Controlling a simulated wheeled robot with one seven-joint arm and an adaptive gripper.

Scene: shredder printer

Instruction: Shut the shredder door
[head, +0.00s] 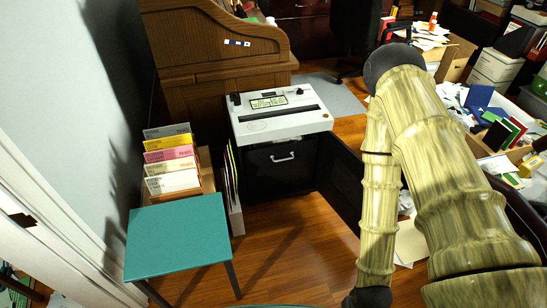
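The shredder (285,122) stands in the middle of the head view, with a white top and a black cabinet below. A black bin front with a silver handle (283,158) shows inside the cabinet. The black shredder door (342,182) stands wide open, hinged at the cabinet's right side and swung out towards me. My arm comes down in front of the door's right part and hides some of it. My arm ends in a dark part at the bottom edge, to the right of and nearer than the door. My gripper's fingers do not show.
A teal table (178,238) stands at the left front, with a rack of coloured folders (170,165) behind it. A wooden roll-top desk (220,60) is behind the shredder. Bare wood floor (285,235) lies before the shredder. Papers and boxes clutter the right.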

